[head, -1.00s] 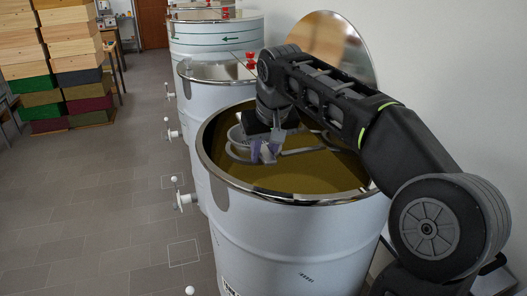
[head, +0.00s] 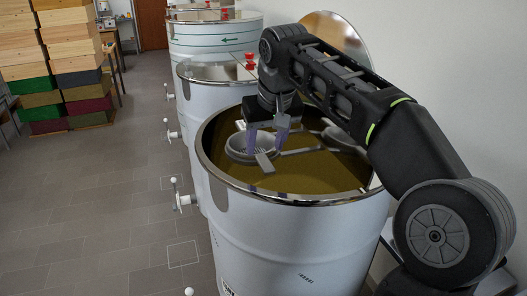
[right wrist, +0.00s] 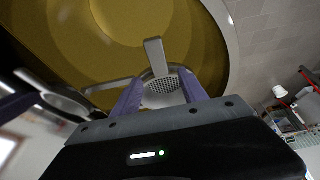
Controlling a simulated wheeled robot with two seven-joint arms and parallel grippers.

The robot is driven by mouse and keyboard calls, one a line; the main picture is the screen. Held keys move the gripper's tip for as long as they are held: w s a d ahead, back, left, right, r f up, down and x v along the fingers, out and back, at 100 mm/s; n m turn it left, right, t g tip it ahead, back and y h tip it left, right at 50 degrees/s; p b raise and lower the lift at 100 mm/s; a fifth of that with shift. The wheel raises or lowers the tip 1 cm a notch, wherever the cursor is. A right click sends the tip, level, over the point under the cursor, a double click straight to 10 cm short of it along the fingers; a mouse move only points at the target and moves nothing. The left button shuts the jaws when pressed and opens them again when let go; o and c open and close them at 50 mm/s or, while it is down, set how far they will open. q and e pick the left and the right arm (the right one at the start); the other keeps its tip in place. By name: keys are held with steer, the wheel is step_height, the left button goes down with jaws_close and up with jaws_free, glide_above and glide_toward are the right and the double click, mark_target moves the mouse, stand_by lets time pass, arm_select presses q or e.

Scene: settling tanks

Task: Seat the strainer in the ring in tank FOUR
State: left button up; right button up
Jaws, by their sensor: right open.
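The strainer (head: 247,151), a grey bowl with a perforated bottom and a flat handle tab, is inside the nearest open tank (head: 290,230). It looks about level at the left end of a grey bar (head: 305,152), above the yellow-brown tank floor or contents. The ring under it is mostly hidden, so I cannot tell how fully it is seated. In the right wrist view the strainer's mesh (right wrist: 163,88) shows between the fingers. My right gripper (head: 266,146) is open, its purple fingers just above the strainer and apparently clear of it. My left gripper is not in view.
A second, empty-looking ring (head: 341,137) sits at the bar's right side. The tank's shiny rim (head: 285,199) surrounds my right gripper. More white tanks (head: 215,45) stand behind, stacked wooden boxes (head: 75,65) far left. The tiled floor at left is clear.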

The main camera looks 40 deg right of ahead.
steer(key=p+v, duration=0.2)
steer(key=v, duration=0.1)
steer(key=shift+a+r, duration=0.1)
steer(key=shift+r, duration=0.1)
steer(key=shift+s+r, duration=0.15)
steer(key=shift+r, duration=0.15)
steer(key=shift+a, duration=0.1)
steer(key=shift+f, duration=0.1)
stand_by(0.4)
